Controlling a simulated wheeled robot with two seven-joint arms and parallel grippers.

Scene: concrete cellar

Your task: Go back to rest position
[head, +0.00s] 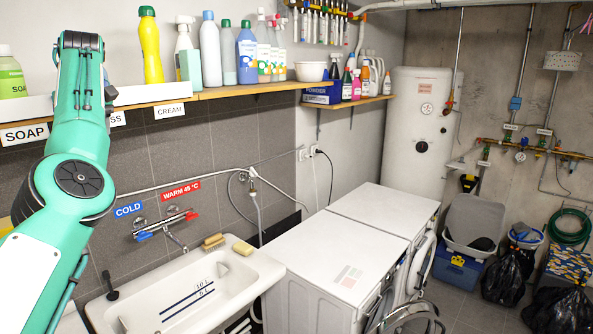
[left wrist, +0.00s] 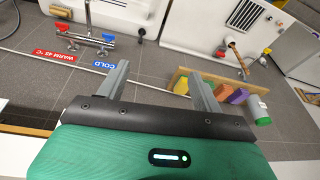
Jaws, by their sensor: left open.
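My left arm rises from the lower left in the head view, in front of the soap shelf, and its gripper cannot be made out there. In the left wrist view my left gripper (left wrist: 160,76) has its two grey fingers wide apart. Nothing is held between them; floor-like grey tiles and the COLD label (left wrist: 104,65) show behind. My right gripper is in neither view.
A wooden shelf (head: 246,92) with several bottles runs along the wall beside my left arm. Below are a mixer tap (head: 165,224), a white sink (head: 262,270) with a brush (head: 213,242), and white machines (head: 335,258). Coloured blocks (left wrist: 213,90) sit near the right finger.

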